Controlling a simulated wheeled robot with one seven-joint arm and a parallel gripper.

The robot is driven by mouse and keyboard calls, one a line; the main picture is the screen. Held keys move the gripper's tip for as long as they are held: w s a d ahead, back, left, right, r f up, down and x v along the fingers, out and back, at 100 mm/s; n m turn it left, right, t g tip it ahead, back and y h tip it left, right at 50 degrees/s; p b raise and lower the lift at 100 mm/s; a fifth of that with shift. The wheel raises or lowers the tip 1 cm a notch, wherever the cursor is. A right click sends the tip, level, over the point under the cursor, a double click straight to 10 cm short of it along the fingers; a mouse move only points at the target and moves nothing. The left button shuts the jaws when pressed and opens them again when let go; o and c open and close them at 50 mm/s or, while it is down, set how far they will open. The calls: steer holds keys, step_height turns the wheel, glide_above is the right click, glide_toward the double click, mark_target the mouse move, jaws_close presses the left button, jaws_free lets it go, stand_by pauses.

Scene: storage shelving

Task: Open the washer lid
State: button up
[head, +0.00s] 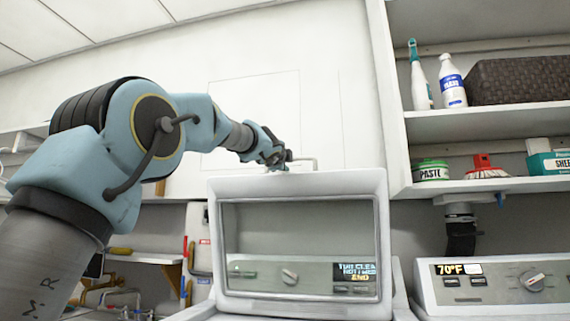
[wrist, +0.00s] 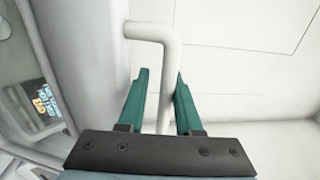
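The washer lid (head: 375,187) stands raised, nearly upright, in the head view, its glass window framed in white. The control panel (head: 315,276) shows through the window. A bent white bar handle (head: 304,160) sticks up at the lid's top edge. My gripper (head: 277,155) is at this handle. In the wrist view, the handle (wrist: 166,60) runs between the two teal fingers of my gripper (wrist: 162,95). The fingers are apart, with a gap visible on the handle's left; contact on its right is unclear. The lid's edge (wrist: 75,60) is at the left there.
A second machine (head: 500,290) stands at the right. Above it, shelves (head: 470,122) hold bottles, a dark basket (head: 520,80) and small containers. A low shelf (head: 145,257) with tools is at the left. The white wall behind my gripper is bare.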

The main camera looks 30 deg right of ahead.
steer(key=shift+s+r, duration=0.1)
stand_by(0.3)
steer(key=b+v, duration=0.4)
steer(key=v, duration=0.6)
steer(key=shift+s+a, duration=0.25)
steer(key=shift+a, duration=0.05)
